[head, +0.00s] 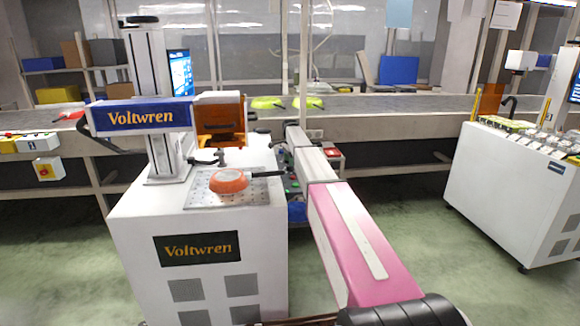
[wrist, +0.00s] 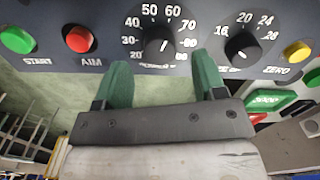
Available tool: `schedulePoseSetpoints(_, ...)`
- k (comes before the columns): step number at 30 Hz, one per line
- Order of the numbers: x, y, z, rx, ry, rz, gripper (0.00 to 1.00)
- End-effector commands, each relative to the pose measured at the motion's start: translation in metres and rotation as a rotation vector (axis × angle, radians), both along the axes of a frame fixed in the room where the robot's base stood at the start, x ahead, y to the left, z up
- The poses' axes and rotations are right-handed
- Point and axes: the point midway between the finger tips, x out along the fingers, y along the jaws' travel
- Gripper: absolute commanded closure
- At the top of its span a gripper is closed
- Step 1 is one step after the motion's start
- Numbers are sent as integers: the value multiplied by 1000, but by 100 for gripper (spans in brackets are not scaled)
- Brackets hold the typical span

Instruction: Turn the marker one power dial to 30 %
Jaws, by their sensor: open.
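The white Voltwren marker (head: 195,240) stands at left centre in the head view, its control panel mostly hidden behind my arm. In the wrist view, a black dial (wrist: 162,45) with a scale from about 20 to 80 lies between my fingertips.
A second dial (wrist: 242,47) marked 16 to 28 is close right of my right finger. A red AIM button (wrist: 79,39) and green START button (wrist: 18,40) are left; a yellow button (wrist: 297,52) is right. An orange pan (head: 230,181) lies on the marker's plate.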

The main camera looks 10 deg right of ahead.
Motion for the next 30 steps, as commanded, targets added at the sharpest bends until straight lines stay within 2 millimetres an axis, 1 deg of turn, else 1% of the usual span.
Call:
schedulePoseSetpoints(1,0,0,-8,0,1,0,36)
schedulePoseSetpoints(3,0,0,-17,0,1,0,36)
schedulePoseSetpoints(6,0,0,-25,0,1,0,36)
schedulePoseSetpoints(11,0,0,-30,0,0,0,36)
schedulePoseSetpoints(18,0,0,-30,0,0,0,36)
schedulePoseSetpoints(20,0,0,-30,0,0,0,55)
schedulePoseSetpoints(21,0,0,-30,0,0,0,68)
schedulePoseSetpoints(22,0,0,-30,0,0,0,78)
schedulePoseSetpoints(23,0,0,-30,0,0,0,85)
schedulePoseSetpoints(30,0,0,-30,0,0,9,85)
